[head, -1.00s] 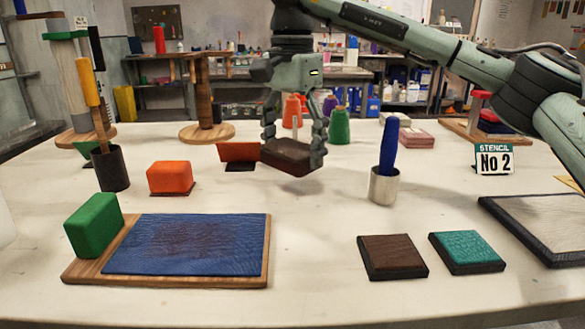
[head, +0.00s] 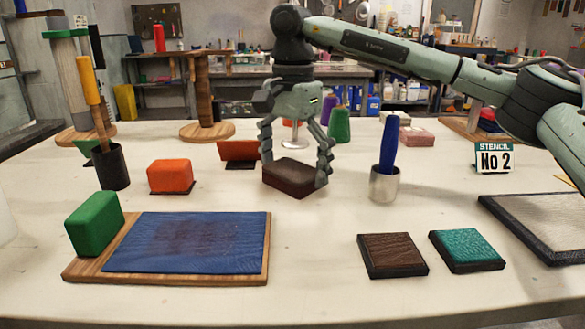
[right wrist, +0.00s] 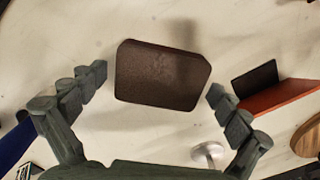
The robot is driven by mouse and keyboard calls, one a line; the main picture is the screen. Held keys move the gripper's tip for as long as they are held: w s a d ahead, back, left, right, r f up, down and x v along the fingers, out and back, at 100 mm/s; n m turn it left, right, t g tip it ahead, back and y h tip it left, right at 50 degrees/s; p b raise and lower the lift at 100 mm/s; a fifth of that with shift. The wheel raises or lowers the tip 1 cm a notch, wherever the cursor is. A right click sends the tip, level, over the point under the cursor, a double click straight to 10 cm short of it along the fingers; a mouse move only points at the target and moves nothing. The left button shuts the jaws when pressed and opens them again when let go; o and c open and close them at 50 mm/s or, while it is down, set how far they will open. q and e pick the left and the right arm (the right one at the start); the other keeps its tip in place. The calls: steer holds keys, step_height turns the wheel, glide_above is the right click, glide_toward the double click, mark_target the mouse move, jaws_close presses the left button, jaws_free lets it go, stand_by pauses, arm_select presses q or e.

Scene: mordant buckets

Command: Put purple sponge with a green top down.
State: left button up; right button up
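A dark maroon-brown block (head: 291,177) rests on the white table between the fingers of my right gripper (head: 296,174). In the right wrist view the block (right wrist: 162,75) shows a brown top face, and the right gripper's fingers (right wrist: 155,92) are spread, with a gap on each side of it. I see no purple sponge with a green top; this block shows no green. My left gripper is not in view.
An orange-red card-like piece (head: 239,151) stands close left of the block, and a metal cup (head: 384,185) with a blue handle stands to its right. A blue pad (head: 185,242), a green block (head: 94,223), and brown (head: 392,255) and teal (head: 466,250) pads lie in front. The table's front middle is clear.

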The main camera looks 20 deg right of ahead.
mark_target(293, 168)
steer(key=shift+r, duration=0.45)
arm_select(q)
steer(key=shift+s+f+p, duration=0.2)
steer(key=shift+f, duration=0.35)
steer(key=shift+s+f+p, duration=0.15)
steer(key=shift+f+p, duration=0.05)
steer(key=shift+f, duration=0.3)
arm_select(e)
step_height(293, 168, up, 12)
steer(key=shift+f, duration=0.25)
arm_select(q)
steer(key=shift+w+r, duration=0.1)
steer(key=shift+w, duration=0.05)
arm_select(e)
steer(key=shift+f, duration=0.1)
